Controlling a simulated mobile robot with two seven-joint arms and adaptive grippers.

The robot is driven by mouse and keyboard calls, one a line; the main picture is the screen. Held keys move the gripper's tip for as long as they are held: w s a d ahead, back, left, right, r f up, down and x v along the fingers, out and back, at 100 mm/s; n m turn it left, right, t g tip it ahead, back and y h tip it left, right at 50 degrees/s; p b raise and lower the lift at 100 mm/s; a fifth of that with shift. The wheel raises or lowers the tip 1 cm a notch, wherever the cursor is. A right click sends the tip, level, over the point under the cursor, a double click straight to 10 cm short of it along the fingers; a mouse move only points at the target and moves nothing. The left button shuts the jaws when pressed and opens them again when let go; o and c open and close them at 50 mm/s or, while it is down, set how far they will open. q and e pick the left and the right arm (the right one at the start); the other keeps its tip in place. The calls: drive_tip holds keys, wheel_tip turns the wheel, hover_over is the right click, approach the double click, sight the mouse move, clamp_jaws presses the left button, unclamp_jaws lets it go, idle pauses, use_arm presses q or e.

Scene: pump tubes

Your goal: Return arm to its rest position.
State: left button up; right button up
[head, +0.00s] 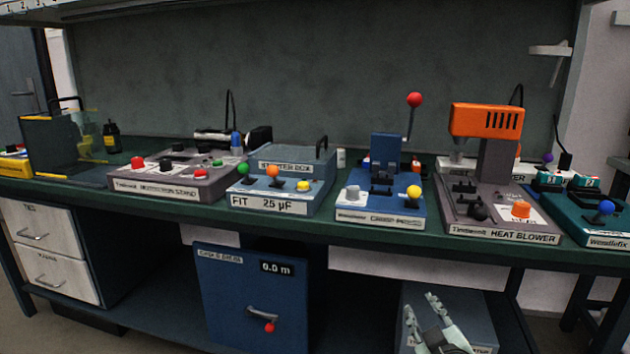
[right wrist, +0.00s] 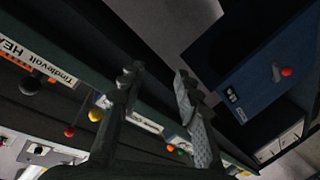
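My right gripper (head: 424,308) shows at the bottom of the head view, right of centre. It is in front of and below the bench edge, with a blue-grey box behind it. In the right wrist view my right gripper (right wrist: 156,72) has its two fingers apart with nothing between them. The bench appears tilted in that view. My left gripper and left arm are not in view.
The green bench (head: 300,228) carries several devices, including a crimp press (head: 385,210), an orange heat blower (head: 486,120) and a shutter box (head: 290,165). A blue cable drum cabinet (head: 225,300) and white drawers (head: 45,272) stand below.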

drive_tip(key=s+d+f+m+g+h, duration=0.1)
drive_tip(key=s+d+f+m+g, duration=0.15)
drive_tip(key=s+f, duration=0.5)
drive_tip(key=s+d+f+m+g+h, duration=0.1)
drive_tip(key=s+d+f+g, duration=0.1)
drive_tip(key=s+f+g, duration=0.35)
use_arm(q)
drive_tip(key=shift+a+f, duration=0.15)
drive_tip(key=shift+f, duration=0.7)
use_arm(e)
drive_tip(key=s+f+g, duration=0.2)
drive_tip(key=s+f, duration=0.4)
drive_tip(key=s, duration=0.3)
drive_tip(key=s+f+m+g, duration=0.1)
drive_tip(key=s+f+g, duration=0.2)
drive_tip(key=s+f, duration=0.3)
drive_tip(key=s, duration=0.3)
drive_tip(key=shift+d+y, duration=0.25)
drive_tip(key=shift+y, duration=0.15)
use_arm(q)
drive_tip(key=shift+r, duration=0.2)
use_arm(e)
drive_tip(key=shift+m, duration=0.25)
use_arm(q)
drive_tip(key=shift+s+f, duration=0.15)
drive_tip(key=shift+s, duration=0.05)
